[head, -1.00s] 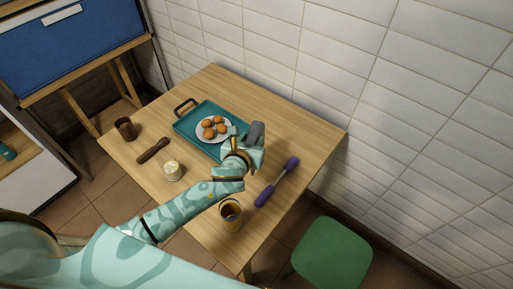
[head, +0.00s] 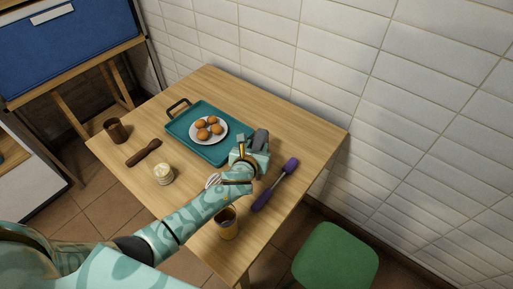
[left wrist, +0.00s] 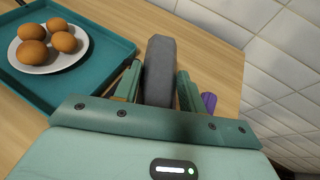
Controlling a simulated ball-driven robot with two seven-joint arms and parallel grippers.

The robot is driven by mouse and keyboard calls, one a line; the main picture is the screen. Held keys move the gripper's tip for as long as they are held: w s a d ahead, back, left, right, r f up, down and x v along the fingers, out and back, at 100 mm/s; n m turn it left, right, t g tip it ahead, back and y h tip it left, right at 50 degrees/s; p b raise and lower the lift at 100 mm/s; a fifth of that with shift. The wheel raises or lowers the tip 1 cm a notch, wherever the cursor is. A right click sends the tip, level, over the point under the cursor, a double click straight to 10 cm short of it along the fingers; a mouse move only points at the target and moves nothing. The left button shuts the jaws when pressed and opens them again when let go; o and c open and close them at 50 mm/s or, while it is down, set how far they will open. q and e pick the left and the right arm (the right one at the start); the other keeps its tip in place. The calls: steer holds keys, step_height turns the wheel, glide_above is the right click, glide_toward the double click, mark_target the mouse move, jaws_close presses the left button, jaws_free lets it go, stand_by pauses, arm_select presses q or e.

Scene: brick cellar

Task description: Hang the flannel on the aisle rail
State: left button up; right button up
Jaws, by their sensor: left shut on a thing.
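My left gripper (head: 256,150) is over the right part of the wooden table, just right of the teal tray. It is shut on a dark grey, round-ended thing (head: 260,138), which looks like the folded flannel. In the left wrist view this flannel (left wrist: 159,70) stands up between the two green fingers (left wrist: 158,88). Its lower part is hidden by the gripper. I cannot tell whether it touches the table. No aisle rail can be made out in either view. My right gripper is not in view.
The teal tray (head: 182,127) bears a plate (head: 222,124) of several eggs. A purple-ended tool (head: 288,167) lies right of my gripper; a tumbler (head: 227,228) is below my forearm. A jar (head: 163,175), brown mug (head: 116,130) and green stool (head: 335,258) stand around. A tiled wall bounds the table.

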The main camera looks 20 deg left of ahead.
arm_select(q)
steer(key=shift+f, duration=0.15)
steer(key=o, duration=1)
steer(key=shift+c, duration=0.2)
steer(key=shift+r, duration=0.2)
steer(key=shift+s+r+p, duration=0.2)
steer(key=shift+s+p, duration=0.1)
steer(key=p+v, duration=0.3)
steer(key=v, duration=0.8)
steer(key=shift+p, duration=0.35)
steer(key=shift+s+f, duration=0.1)
steer(key=shift+s, duration=0.1)
